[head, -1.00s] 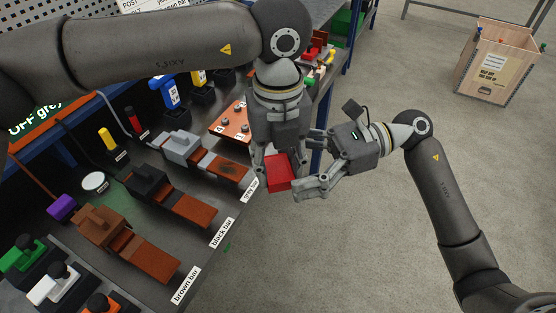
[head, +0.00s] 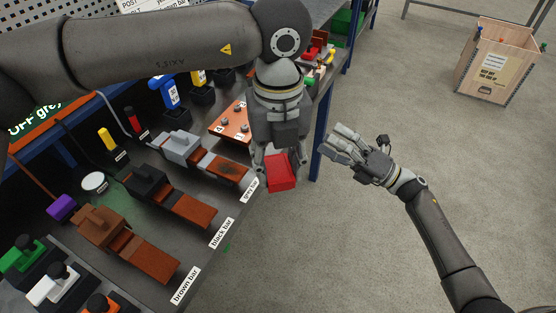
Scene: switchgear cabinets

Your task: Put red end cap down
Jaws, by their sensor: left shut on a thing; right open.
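The red end cap (head: 281,174) is a red box-like piece in the middle of the head view. My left gripper (head: 279,158) points down and is shut on it, holding it beside the bench's front edge, near the grey bar's label. The gripper body hides the cap's upper part. My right gripper (head: 335,143) is open and empty, to the right of the cap and apart from it, over the floor.
The bench (head: 215,258) holds grey (head: 181,145), black (head: 147,184) and brown (head: 102,226) bar stands and an orange numbered plate (head: 229,122). Red and other coloured parts lie behind my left gripper. A wooden crate (head: 496,62) stands at the back right. Open floor lies to the right.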

